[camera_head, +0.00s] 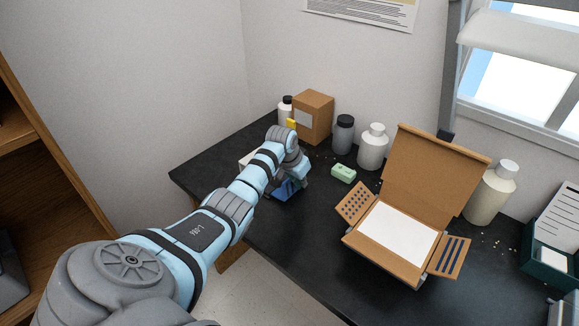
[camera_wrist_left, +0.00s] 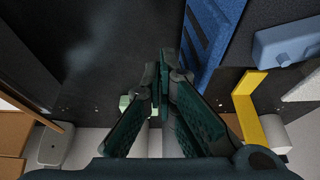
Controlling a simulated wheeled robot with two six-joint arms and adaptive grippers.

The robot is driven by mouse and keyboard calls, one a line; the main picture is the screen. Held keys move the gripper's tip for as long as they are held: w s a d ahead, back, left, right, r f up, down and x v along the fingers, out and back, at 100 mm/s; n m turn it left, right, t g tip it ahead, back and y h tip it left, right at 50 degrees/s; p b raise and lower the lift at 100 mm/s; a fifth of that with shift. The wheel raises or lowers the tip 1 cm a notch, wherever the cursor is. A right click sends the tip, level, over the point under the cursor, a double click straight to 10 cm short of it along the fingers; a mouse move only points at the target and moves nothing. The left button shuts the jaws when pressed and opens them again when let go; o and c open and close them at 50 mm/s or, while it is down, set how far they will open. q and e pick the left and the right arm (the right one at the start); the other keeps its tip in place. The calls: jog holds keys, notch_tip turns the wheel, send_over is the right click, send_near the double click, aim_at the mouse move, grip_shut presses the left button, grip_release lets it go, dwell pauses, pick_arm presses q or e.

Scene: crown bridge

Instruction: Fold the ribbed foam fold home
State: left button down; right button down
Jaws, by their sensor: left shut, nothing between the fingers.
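An open cardboard box (camera_head: 352,238) stands on the dark table with its lid (camera_head: 430,175) raised. Its right flap (camera_head: 447,256) carries dark stripes, which look like ribs, and is folded outward. Its left flap (camera_head: 356,202) has a dotted pattern and is also folded outward. White material (camera_head: 397,234) fills the middle. My left gripper (camera_head: 290,188) is left of the box, partly hidden behind its own wrist. In the left wrist view its fingers (camera_wrist_left: 161,72) are shut, with nothing held. It is well apart from the striped flap. My right gripper is not in view.
A blue slotted object (camera_wrist_left: 212,35) lies beside the left gripper. A green block (camera_head: 343,173) sits between it and the box. Bottles (camera_head: 373,147) and a small brown carton (camera_head: 313,117) stand along the back. A dark green holder (camera_head: 548,262) is at far right.

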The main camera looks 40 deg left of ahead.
pick_arm(q)
jog(key=shift+a, duration=0.15)
jog(key=shift+a+b, duration=0.55)
jog(key=shift+a, duration=0.35)
jog(key=shift+r, duration=0.15)
jog(key=shift+s+a+r, duration=0.1)
jog(key=shift+a+r, duration=0.2)
jog(key=shift+a, duration=0.2)
jog(key=shift+r+p, duration=0.6)
jog(key=shift+p, duration=0.45)
jog(key=shift+d, duration=0.1)
